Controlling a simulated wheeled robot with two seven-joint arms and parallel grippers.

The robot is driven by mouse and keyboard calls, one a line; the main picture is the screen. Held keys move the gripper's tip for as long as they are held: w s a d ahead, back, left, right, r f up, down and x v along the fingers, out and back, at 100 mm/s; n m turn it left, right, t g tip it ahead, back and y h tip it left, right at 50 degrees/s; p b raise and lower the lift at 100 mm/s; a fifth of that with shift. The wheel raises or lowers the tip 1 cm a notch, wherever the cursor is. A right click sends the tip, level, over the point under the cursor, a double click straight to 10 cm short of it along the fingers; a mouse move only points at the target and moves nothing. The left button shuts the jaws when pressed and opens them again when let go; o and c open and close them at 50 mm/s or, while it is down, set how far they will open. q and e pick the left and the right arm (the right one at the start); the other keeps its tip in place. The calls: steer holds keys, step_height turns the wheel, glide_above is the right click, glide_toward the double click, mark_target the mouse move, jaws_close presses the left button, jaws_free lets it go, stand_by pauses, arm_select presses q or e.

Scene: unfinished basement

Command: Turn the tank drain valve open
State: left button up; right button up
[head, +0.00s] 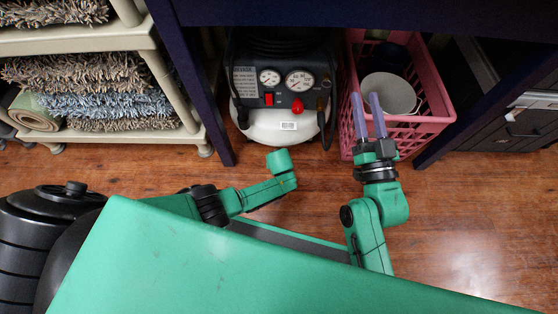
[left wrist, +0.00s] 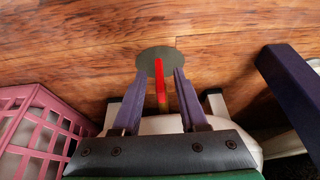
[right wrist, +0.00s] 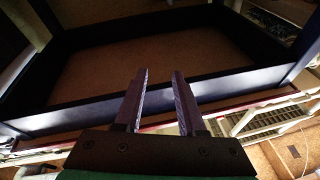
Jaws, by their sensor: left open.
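The air compressor (head: 284,126) stands under the dark table, with a white tank, two gauges, a red switch and a red knob. In the left wrist view a red drain valve handle (left wrist: 159,72) shows between the purple fingers of my open left gripper (left wrist: 165,82); I cannot tell whether either finger touches it. Part of the white tank (left wrist: 158,125) shows behind the gripper. The head view shows my left arm near the tank, but not its fingers. My right gripper (head: 368,108) is open and empty, in front of the pink crate; its fingers (right wrist: 160,85) also show apart in the right wrist view.
A dark round disc (left wrist: 158,60) lies beyond the valve on the wooden floor. The pink crate (head: 428,122) with a white bucket (head: 388,94) stands right of the compressor. Table legs (head: 205,100) flank this space. A shelf (head: 150,60) with rugs stands left.

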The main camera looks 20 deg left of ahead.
arm_select(q)
steer(key=shift+p+v, duration=0.65)
steer(key=shift+v, duration=0.15)
arm_select(e)
steer(key=s+a+f+g+h+p, duration=0.1)
steer(key=s+f+g, duration=0.4)
steer(key=f, duration=0.4)
steer(key=s+f+g+h+p, duration=0.1)
steer(key=s+f+g+p, duration=0.15)
steer(key=s+f, duration=0.6)
arm_select(q)
steer(key=p+v, duration=0.5)
steer(key=v, duration=0.6)
steer(key=shift+r, duration=0.2)
arm_select(e)
steer(key=r+g, duration=0.1)
steer(key=w+r+g, duration=0.1)
steer(key=r, duration=0.1)
steer(key=d+r+g, duration=0.1)
steer(key=shift+w+r, duration=0.25)
steer(key=shift+r, duration=0.05)
arm_select(q)
steer(key=shift+s, duration=0.15)
